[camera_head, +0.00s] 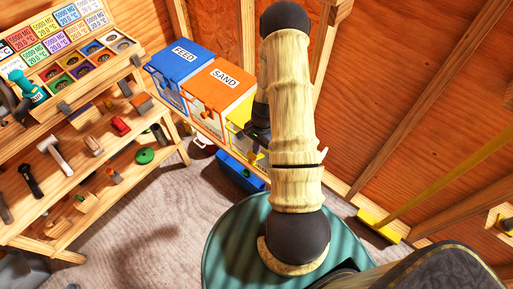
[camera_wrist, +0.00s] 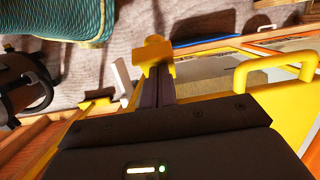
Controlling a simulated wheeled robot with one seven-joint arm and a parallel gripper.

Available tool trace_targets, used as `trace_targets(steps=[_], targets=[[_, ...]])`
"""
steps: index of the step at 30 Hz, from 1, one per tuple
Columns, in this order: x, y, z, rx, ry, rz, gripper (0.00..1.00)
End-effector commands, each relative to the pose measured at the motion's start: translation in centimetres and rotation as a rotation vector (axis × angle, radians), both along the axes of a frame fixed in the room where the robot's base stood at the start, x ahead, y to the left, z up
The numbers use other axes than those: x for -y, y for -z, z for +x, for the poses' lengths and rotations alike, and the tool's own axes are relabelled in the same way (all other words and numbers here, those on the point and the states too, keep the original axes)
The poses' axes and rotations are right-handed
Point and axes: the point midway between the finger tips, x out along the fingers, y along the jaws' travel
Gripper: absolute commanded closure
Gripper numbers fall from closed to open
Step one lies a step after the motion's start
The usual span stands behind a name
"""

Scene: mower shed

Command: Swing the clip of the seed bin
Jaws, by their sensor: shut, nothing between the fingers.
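The seed bin is most likely the yellow-lidded bin (camera_head: 236,138), right of the orange bin; my arm hides most of it and its label is not readable. In the wrist view its yellow handle (camera_wrist: 277,68) and yellow edge stand right of my gripper. A yellow tab (camera_wrist: 153,52), which looks like the clip, shows right at my fingertips; I cannot tell whether they touch it. My gripper (camera_wrist: 157,82) is shut and empty, pointing along the bin's front. In the head view my gripper (camera_head: 258,140) is dark and partly hidden by my arm.
The blue FEED bin (camera_head: 182,58) and orange SAND bin (camera_head: 218,88) stand in line on a wooden shelf. A blue box (camera_head: 240,172) sits below. A tool rack (camera_head: 85,140) stands at left, the wooden wall (camera_head: 430,90) at right. Carpeted floor (camera_head: 150,225) between is clear.

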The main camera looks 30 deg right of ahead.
Motion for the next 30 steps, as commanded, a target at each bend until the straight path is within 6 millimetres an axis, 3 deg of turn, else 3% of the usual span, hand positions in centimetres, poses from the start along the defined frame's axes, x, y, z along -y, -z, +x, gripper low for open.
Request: trace_targets(steps=[8,24,30], targets=[[-0.1,-0.5,-0.3,-0.006,0.001,0.001,1.0],[-0.7,-7.9,-0.3,0.001,-0.001,-0.001,1.0],[-1.0,-9.8,-0.3,0.001,-0.005,-0.001,1.0]])
